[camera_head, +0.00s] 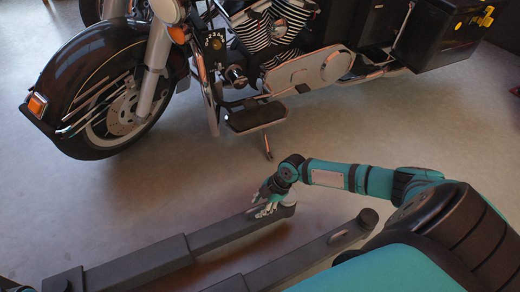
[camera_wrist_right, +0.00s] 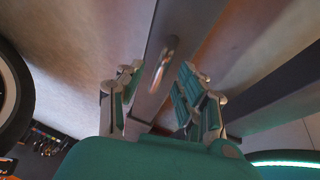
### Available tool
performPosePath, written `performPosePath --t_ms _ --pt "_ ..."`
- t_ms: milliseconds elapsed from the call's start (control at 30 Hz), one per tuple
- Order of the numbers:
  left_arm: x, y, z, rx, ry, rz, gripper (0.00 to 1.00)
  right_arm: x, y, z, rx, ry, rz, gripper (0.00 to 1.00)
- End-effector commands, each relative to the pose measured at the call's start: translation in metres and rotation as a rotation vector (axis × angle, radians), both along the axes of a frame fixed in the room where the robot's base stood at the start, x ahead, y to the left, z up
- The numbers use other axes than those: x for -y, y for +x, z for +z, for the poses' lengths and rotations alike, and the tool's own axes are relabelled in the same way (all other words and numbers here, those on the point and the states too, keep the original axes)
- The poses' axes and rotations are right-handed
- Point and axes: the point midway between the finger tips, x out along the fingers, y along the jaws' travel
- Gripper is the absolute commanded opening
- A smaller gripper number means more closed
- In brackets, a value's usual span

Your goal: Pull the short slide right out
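A dark telescoping lift arm lies low across the floor in the head view, its narrower inner slide (camera_head: 228,230) coming out of a wider sleeve (camera_head: 140,267). My right gripper (camera_head: 268,197) is at the slide's outer end. In the right wrist view the slide (camera_wrist_right: 178,35) runs between the spread fingers of my right gripper (camera_wrist_right: 155,95), with a shiny metal loop or pin (camera_wrist_right: 163,62) on it. The fingers look open on both sides; contact is not clear. A second slide (camera_head: 330,243) lies nearer me. I cannot tell which is the short one. My left gripper is out of view.
A black motorcycle (camera_head: 280,60) stands just behind the slides, its side stand (camera_head: 268,145) on the floor close to my right gripper. The grey floor (camera_head: 200,185) between the front wheel and the far slide is clear.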

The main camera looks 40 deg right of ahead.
Motion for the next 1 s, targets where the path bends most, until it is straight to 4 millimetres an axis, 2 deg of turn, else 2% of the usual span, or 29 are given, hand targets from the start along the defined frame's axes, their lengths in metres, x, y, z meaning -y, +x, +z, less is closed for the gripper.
performPosePath --t_ms 267,700,833,1000 --pt "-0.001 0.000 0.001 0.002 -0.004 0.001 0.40 0.002 -0.002 0.008 0.002 0.003 0.001 0.36" --pt "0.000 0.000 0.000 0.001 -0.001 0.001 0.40 0.033 -0.024 0.086 0.001 -0.002 -0.001 0.36" --pt "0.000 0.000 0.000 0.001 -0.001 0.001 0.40 0.039 -0.029 0.101 -0.001 -0.001 -0.001 0.36" --pt "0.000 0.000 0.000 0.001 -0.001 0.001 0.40 0.041 -0.031 0.108 0.000 0.000 -0.001 0.36"
